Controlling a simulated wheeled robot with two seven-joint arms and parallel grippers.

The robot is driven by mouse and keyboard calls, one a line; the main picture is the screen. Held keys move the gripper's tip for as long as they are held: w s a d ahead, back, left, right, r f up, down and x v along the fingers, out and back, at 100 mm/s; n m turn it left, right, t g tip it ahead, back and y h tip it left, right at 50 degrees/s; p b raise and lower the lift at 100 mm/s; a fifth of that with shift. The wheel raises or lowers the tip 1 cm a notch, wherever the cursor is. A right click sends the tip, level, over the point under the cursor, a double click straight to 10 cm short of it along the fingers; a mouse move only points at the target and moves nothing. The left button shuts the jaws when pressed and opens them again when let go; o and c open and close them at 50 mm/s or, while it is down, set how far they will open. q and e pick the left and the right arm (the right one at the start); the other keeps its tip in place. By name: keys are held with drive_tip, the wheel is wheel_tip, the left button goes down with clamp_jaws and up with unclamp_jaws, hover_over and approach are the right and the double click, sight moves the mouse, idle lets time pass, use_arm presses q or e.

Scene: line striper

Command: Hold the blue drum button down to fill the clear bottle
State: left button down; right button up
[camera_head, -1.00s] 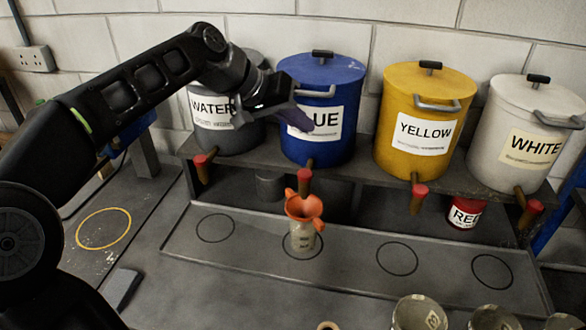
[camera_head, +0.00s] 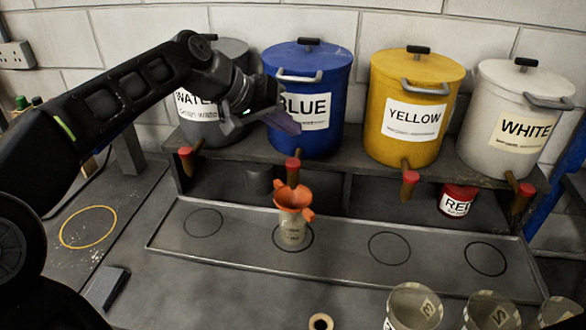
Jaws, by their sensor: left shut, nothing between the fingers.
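The blue drum (camera_head: 337,75) stands on the shelf with a "BLUE" label. Its tap with a red button (camera_head: 292,164) sticks out below the drum's front. The clear bottle (camera_head: 291,232) stands upright on the tray under that tap, at a black ring, with an orange funnel (camera_head: 293,201) in its mouth. My left gripper (camera_head: 284,122) is shut and empty, in front of the blue drum's lower left, above and apart from the red button. I cannot tell the liquid level in the bottle. My right gripper is not in view.
A grey water drum (camera_head: 226,52), yellow drum (camera_head: 425,90) and white drum (camera_head: 520,112) share the shelf. A small red can (camera_head: 457,201) sits below. Several clear cups (camera_head: 412,308) stand at the front right. The tray (camera_head: 345,247) has free rings.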

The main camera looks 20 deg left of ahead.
sight(289, 163)
use_arm(q)
drive_tip(key=shift+f+b, duration=1.65)
drive_tip(key=shift+f, duration=0.85)
drive_tip(key=shift+f+b, duration=0.4)
drive_tip(key=shift+b, duration=0.05)
drive_tip(key=shift+f+b, duration=0.4)
drive_tip(key=shift+f, duration=0.05)
idle(4.6)
